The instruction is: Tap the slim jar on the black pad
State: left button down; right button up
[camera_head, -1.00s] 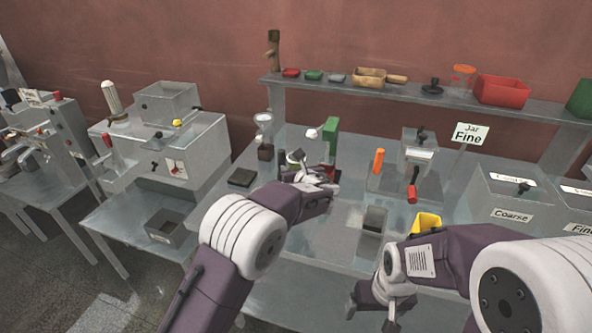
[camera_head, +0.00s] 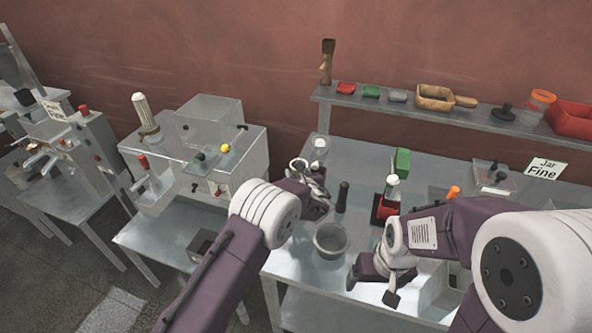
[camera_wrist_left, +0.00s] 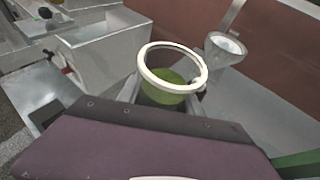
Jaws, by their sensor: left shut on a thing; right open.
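My left gripper (camera_head: 312,188) is shut on the slim jar (camera_head: 298,166), which appears upright with its mouth up. In the left wrist view, the jar (camera_wrist_left: 172,72) has a white rim and green powder inside. Whether the jar touches anything below is hidden. My right gripper (camera_head: 372,290) is open and empty, low near the front edge of the table.
A black cylinder (camera_head: 342,196) and a grey bowl (camera_head: 330,239) stand right of the left gripper. A clear cup (camera_head: 319,142) is behind it; it also shows in the wrist view (camera_wrist_left: 224,48). A red stand (camera_head: 384,209) is further right. A grey machine (camera_head: 209,150) stands left.

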pick_arm(q)
jog(key=f+b, duration=0.1)
jog(key=f, duration=0.1)
jog(key=f+b, duration=0.1)
jog(key=f, duration=0.1)
jog(key=shift+w+a+f, duration=0.1)
jog(key=shift+w+a, duration=0.05)
jog(key=shift+w, duration=0.05)
jog(key=shift+w+a+f, duration=0.1)
pick_arm(e)
jog(key=shift+w+a+f, duration=0.1)
jog(key=shift+w+f, duration=0.05)
jog(key=shift+f, duration=0.4)
jog(key=shift+w+a+f, duration=0.1)
jog(key=shift+f, duration=0.4)
jog(key=shift+f, duration=0.1)
pick_arm(q)
jog(key=shift+f+b, duration=0.3)
notch_tip(320, 180, down, 2)
jog(key=b, duration=0.2)
jog(key=shift+f+b, duration=0.2)
jog(key=shift+b, duration=0.1)
jog(key=shift+r, duration=0.2)
pick_arm(e)
notch_tip(320, 180, down, 3)
jog(key=shift+r, duration=0.1)
jog(key=shift+r, duration=0.1)
